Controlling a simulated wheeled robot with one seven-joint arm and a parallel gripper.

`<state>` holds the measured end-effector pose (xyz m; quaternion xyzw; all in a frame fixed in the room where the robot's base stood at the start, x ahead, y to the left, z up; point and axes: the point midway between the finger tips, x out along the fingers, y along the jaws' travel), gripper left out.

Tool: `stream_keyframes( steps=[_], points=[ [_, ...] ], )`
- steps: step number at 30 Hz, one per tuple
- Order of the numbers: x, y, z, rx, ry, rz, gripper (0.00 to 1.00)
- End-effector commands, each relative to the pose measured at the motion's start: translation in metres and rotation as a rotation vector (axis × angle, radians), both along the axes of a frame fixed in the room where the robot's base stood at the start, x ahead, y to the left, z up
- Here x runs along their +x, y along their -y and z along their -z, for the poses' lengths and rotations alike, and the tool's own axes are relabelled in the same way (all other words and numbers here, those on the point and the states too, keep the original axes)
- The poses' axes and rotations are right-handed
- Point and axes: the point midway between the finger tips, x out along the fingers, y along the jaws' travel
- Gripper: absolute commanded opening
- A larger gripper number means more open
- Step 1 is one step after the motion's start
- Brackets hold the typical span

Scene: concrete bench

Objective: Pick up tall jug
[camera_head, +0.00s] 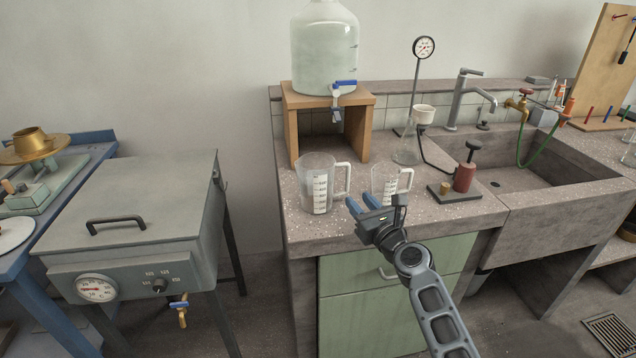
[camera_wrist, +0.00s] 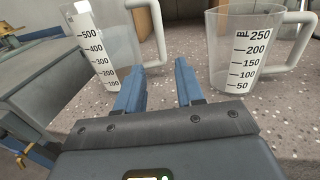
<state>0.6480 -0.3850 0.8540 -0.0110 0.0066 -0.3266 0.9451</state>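Two clear measuring jugs with white handles stand upright on the concrete bench. The taller jug (camera_head: 317,186) is on the left, with its handle to the right; in the wrist view it (camera_wrist: 103,45) carries marks up to 500. The smaller jug (camera_head: 384,183) is to its right and shows in the wrist view (camera_wrist: 238,50) with marks up to 250. My gripper (camera_head: 368,208) has blue fingers and is in front of the jugs at the bench's front edge. In the wrist view its fingers (camera_wrist: 160,80) are apart with nothing between them, pointing at the gap between the jugs.
A wooden stand (camera_head: 368,110) with a large glass bottle (camera_head: 325,55) and blue tap is behind the jugs. A flask (camera_head: 408,148) and a red hand pump (camera_head: 465,175) stand to the right, before the sink (camera_head: 540,170). A grey metal box (camera_head: 130,210) stands left, beyond a floor gap.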

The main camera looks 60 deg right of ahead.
Motion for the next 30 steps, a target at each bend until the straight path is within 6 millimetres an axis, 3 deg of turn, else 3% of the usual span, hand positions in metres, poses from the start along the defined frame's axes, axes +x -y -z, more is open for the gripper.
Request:
stream_keyframes(
  steps=[20,30],
  points=[
    [0.057,0.049,-0.005,0.017,0.021,0.003,0.37],
    [0.062,0.052,-0.005,0.017,0.02,0.003,0.36]
  ],
)
